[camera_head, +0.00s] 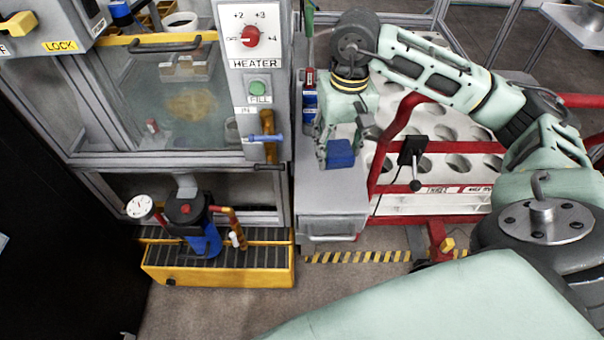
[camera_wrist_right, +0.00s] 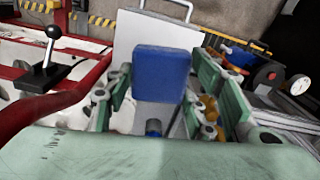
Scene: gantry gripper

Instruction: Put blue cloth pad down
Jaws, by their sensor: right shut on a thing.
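The blue cloth pad (camera_head: 340,154) is held in my right gripper (camera_head: 345,138), over the narrow grey cabinet (camera_head: 331,206) in the head view. In the right wrist view the pad (camera_wrist_right: 162,72) stands out between the two green fingers of the gripper (camera_wrist_right: 160,88). The pale cabinet top (camera_wrist_right: 150,32) shows beyond it. I cannot tell whether the pad touches the cabinet top. My left gripper is not in view.
A heater machine (camera_head: 258,20) with a glass door stands left of the cabinet. A red-framed white rack (camera_head: 435,165) with round holes and a black lever (camera_head: 412,152) stands to the right. A bottle (camera_head: 309,97) stands behind the gripper. The cabinet's front top looks clear.

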